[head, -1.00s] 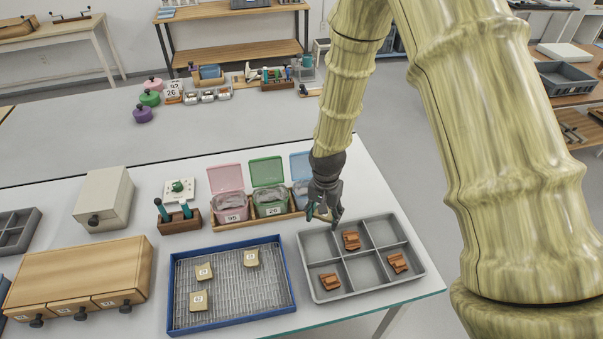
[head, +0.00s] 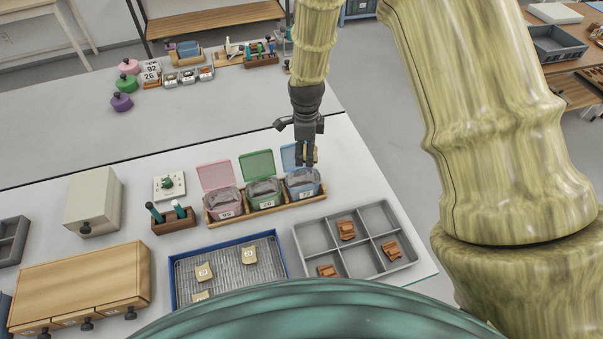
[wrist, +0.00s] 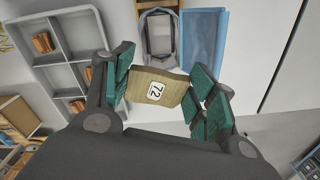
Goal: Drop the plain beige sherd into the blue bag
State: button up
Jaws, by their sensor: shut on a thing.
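My gripper (head: 306,160) is shut on the plain beige sherd (wrist: 156,87), which bears a "72" label in the wrist view. Only a sliver of the sherd shows behind the fingers in the head view. The blue bag (head: 303,190) stands in the wooden rack, labelled 72, its blue lid raised behind it. My gripper is above the bag's back part, near the lid. In the wrist view the blue bag's opening (wrist: 159,35) and blue lid (wrist: 203,40) lie above the sherd, apart from it.
Pink (head: 222,204) and green (head: 263,192) bags with raised lids stand left of the blue one. A grey divided tray (head: 300,238) holds reddish sherds. A blue-rimmed mesh tray (head: 228,244) holds other beige sherds. The table right of the rack is clear.

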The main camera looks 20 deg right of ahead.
jog(key=shift+a+f+b, duration=0.15)
jog(key=shift+f+b, duration=0.35)
jog(key=shift+f, duration=0.3)
jog(key=shift+f+b, duration=1.45)
jog(key=shift+f, duration=0.65)
jog(key=o, duration=1.1)
notch_tip(320, 180, up, 12)
jog(key=shift+s+r, duration=0.1)
